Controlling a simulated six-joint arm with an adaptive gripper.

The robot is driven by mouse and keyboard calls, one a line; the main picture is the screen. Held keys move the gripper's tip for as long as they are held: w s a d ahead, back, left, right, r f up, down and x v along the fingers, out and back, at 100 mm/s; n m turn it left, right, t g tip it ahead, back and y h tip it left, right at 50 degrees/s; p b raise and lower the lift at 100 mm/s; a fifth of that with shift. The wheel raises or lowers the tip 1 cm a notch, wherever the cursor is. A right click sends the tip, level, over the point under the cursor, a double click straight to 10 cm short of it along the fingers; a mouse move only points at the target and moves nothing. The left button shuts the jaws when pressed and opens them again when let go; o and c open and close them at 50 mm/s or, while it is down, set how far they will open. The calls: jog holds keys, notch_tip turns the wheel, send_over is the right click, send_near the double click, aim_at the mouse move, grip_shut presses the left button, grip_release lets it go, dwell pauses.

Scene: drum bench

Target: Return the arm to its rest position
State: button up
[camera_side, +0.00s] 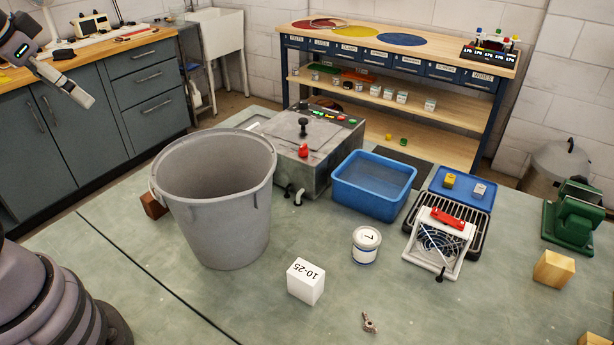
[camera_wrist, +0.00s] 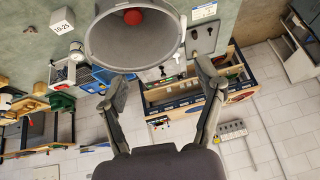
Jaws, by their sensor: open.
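My gripper (camera_side: 80,95) is at the upper left of the side view, raised in front of the grey cabinets and apart from the bench objects. In the wrist view my gripper (camera_wrist: 160,92) has its two fingers spread wide with nothing between them. The large grey bucket (camera_side: 218,225) stands upright on the bench. It also shows in the wrist view (camera_wrist: 108,42), where a red round thing (camera_wrist: 133,17) is seen inside it. The bucket's floor is hidden in the side view.
A white block marked 10-25 (camera_side: 305,282), a white tin (camera_side: 366,246), a blue basin (camera_side: 372,187) and a grey control box (camera_side: 318,150) stand on the bench. A small metal part (camera_side: 369,323) lies near the front. A counter (camera_side: 95,55) stands behind my gripper.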

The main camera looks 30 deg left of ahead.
jog(key=shift+h, duration=0.5)
jog(key=s+d, duration=0.1)
jog(key=s, duration=0.2)
jog(key=s+d+r, duration=0.1)
jog(key=shift+s+d, duration=0.3)
jog(key=shift+s, duration=0.1)
dwell(0.4)
